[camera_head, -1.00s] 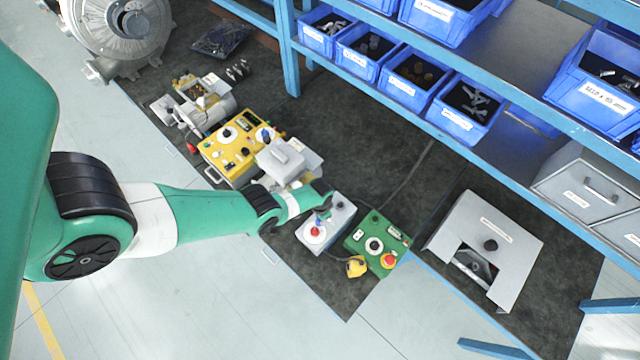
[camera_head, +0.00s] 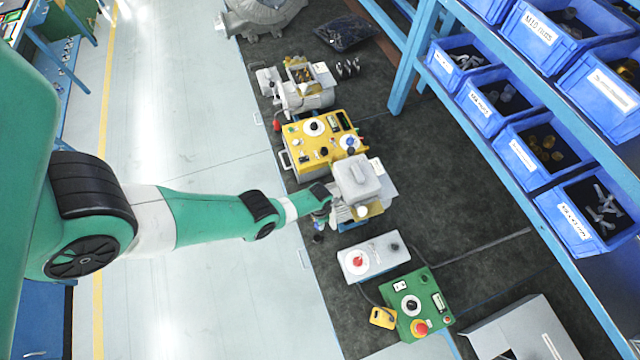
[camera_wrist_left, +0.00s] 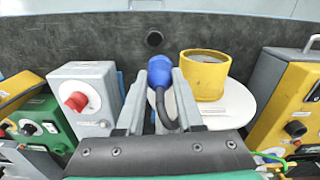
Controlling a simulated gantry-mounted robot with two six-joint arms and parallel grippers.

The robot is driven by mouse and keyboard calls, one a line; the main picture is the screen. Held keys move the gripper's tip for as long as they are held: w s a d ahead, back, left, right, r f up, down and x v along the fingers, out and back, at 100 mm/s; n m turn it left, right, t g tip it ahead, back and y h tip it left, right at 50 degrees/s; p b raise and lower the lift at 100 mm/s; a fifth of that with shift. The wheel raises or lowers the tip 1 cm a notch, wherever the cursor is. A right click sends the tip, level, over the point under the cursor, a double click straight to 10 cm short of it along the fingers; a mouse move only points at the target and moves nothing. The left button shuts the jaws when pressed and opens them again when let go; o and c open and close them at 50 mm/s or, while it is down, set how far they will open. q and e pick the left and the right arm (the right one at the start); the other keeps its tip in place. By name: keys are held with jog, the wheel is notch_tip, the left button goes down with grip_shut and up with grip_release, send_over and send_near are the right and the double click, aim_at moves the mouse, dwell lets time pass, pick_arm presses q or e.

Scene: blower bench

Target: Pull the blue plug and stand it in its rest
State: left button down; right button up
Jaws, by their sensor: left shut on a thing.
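My left gripper (camera_wrist_left: 160,98) is shut on the blue plug (camera_wrist_left: 159,70), which shows between its fingers in the left wrist view. A dark cable curves down from the plug. A yellow cup-like holder (camera_wrist_left: 204,74) stands on a white round plate (camera_wrist_left: 245,104), just right of the plug and apart from it. The plug is hard to make out there. The grey box with the red knob (camera_head: 374,257) stands below the gripper. My right gripper is not in view.
A yellow control box (camera_head: 322,145) and a grey-lidded unit (camera_head: 357,180) stand above the gripper. A green control box (camera_head: 414,304) and a yellow item (camera_head: 383,317) lie below. A blue shelf (camera_head: 405,80) with bins (camera_head: 528,150) borders the right. Bare mat (camera_head: 455,190) lies between.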

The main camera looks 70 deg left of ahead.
pick_arm(q)
jog(key=shift+m, duration=0.5)
jog(key=f+b, duration=0.1)
jog(key=d+f+b, duration=0.1)
jog(key=f, duration=0.1)
jog(key=s+f+b, duration=0.1)
jog(key=shift+d+f, duration=0.15)
jog(key=shift+f, duration=0.25)
jog(key=shift+s, duration=0.1)
notch_tip(320, 180, down, 4)
jog(key=b, duration=0.4)
jog(key=shift+f, duration=0.25)
jog(key=shift+f+b, duration=1.2)
jog(key=shift+b, duration=0.2)
jog(key=shift+c, duration=2.3)
grip_release()
jog(key=shift+r, duration=0.1)
